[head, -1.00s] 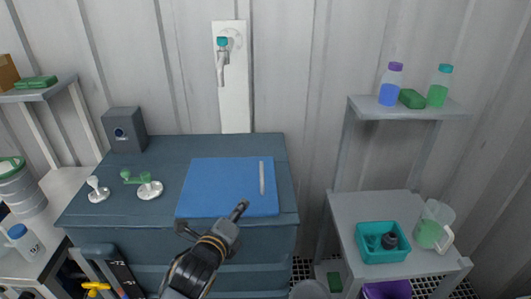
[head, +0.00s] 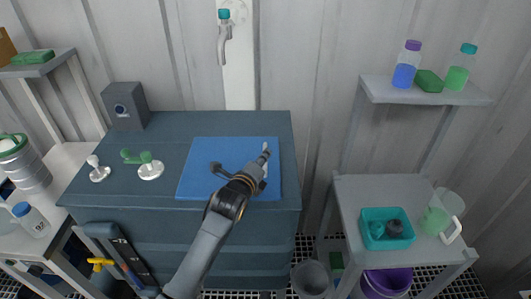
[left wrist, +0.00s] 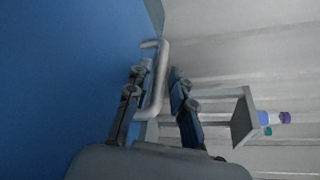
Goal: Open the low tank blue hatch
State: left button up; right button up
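The blue hatch (head: 204,155) is a flat blue panel lying closed on top of the low dark blue-grey tank (head: 95,205). It also fills the left of the left wrist view (left wrist: 60,80). Its pale bar handle (left wrist: 157,82) stands along its right side; in the head view my gripper partly hides it. My left gripper (head: 240,160) is over the hatch with its fingers spread wide. In the left wrist view the handle lies between the two open fingers (left wrist: 156,95); I cannot tell whether either finger touches it. My right gripper is not in view.
A grey box (head: 124,106) and small white and green valve fittings (head: 150,170) stand on the tank's left part. At right are a shelf with bottles (head: 406,65) and a low table with a teal bin (head: 371,243).

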pick_arm(q)
jog(key=shift+x, duration=1.45)
grip_shut()
